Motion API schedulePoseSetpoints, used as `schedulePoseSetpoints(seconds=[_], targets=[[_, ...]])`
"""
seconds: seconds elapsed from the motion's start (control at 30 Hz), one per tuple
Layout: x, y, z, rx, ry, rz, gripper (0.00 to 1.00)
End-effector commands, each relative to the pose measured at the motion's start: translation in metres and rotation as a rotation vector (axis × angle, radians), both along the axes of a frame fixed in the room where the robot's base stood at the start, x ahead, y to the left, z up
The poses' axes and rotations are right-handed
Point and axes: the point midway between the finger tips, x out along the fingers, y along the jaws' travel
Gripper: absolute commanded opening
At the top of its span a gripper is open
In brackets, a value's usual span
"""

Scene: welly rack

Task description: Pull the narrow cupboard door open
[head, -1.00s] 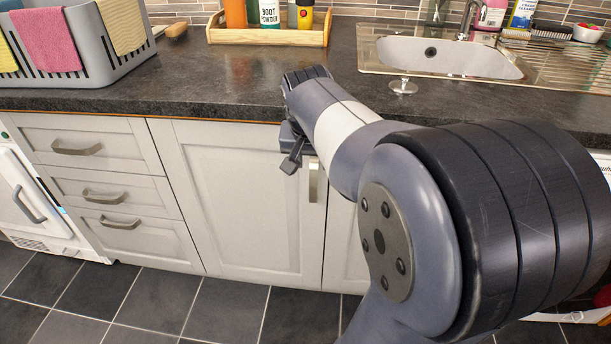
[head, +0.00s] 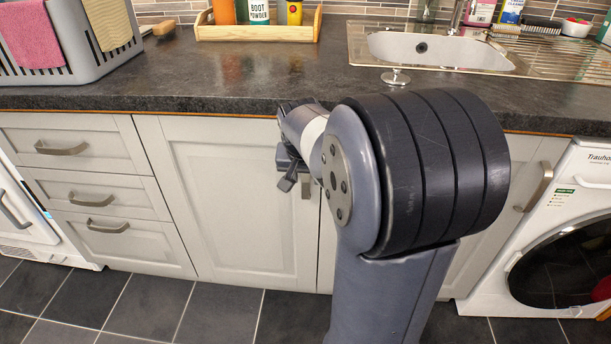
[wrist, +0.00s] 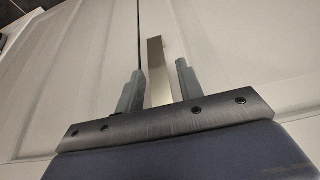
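A pale cupboard door (head: 235,215) stands shut to the left of my arm, with a short upright metal handle (head: 305,187) near its right edge. A second pale door to its right is mostly hidden by my arm; I cannot tell which is narrower. My gripper (head: 291,176) is at the first door's handle. In the wrist view, my gripper (wrist: 160,84) is open. The metal handle (wrist: 157,72) appears between its two fingers, nearer the left one, with a gap on the right. Contact cannot be made out.
Drawers (head: 92,195) are at the left, and a washing machine (head: 560,240) is at the right. The tiled floor before the left door is clear.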

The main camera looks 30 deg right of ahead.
Motion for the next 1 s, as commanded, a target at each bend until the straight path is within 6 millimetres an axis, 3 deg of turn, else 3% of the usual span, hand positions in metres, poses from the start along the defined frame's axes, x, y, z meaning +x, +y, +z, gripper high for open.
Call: schedulePoseSetpoints(seconds=[0.4, 0.8, 1.0], targets=[[0.000, 0.000, 0.000, 0.000, 0.000, 0.000, 0.01], [-0.001, 0.001, 0.000, 0.000, 0.000, -0.002, 0.00], [-0.010, 0.009, 0.000, 0.000, 0.001, -0.027, 0.00]])
